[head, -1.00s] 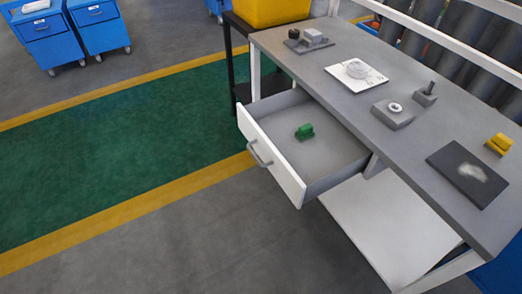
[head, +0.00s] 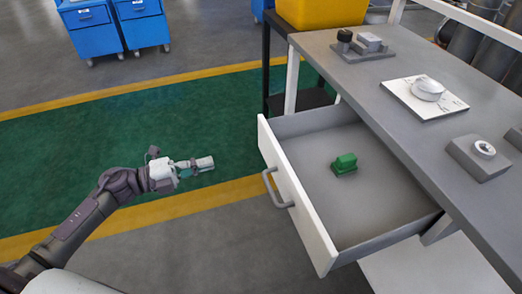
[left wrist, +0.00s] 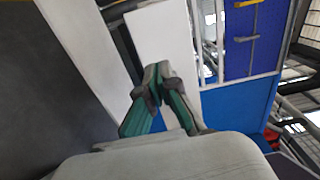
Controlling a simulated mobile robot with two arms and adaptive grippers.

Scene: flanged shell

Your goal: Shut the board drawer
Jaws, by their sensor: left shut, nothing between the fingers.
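The board drawer (head: 298,199) stands pulled out from under the grey worktop in the head view. Its white front carries a grey bar handle (head: 277,188) facing left. A green block-like object (head: 344,164) lies inside on the drawer floor. My left gripper (head: 212,163) reaches in from the left, shut and empty, left of the drawer front and apart from the handle. In the left wrist view the gripper's fingertips (left wrist: 162,70) meet, with white panels beyond them. My right gripper is not in view.
The worktop (head: 425,140) carries a dial plate (head: 425,96), a grey block with a ring (head: 480,157) and a block with a black knob (head: 362,44). A yellow bin (head: 305,12) stands behind. Blue wheeled cabinets (head: 90,30) are far left. The floor left of the drawer is clear.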

